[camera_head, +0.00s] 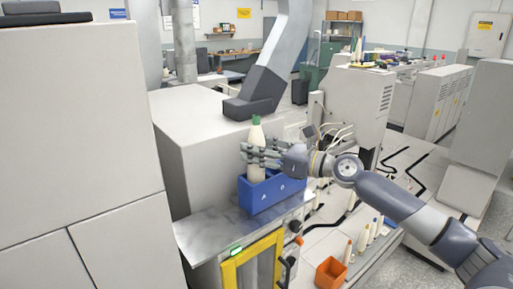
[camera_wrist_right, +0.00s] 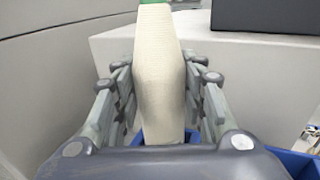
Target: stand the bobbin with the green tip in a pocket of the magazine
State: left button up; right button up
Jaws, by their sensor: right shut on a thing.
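The cream bobbin with the green tip (camera_head: 256,138) stands upright in my right gripper (camera_head: 258,155), whose fingers are around its body. The bobbin's lower end is over or inside the blue magazine (camera_head: 272,195); the magazine's front wall hides part of it, and I cannot tell if it rests in a pocket. In the right wrist view the bobbin (camera_wrist_right: 160,78) runs up between the fingers, its green tip cut off at the top edge. Blue magazine edges (camera_wrist_right: 298,163) show below the hand. My left gripper is not in view.
The magazine stands on a metal worktop (camera_head: 205,235) against a large grey cabinet (camera_head: 205,150). Below right are an orange bin (camera_head: 331,272) and several other bobbins (camera_head: 362,240).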

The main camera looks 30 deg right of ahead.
jog(key=shift+f+b, duration=0.9)
jog(key=shift+f, duration=1.2)
jog(key=o, duration=1.2)
jog(key=shift+s+f, duration=0.1)
jog(key=shift+s, duration=0.05)
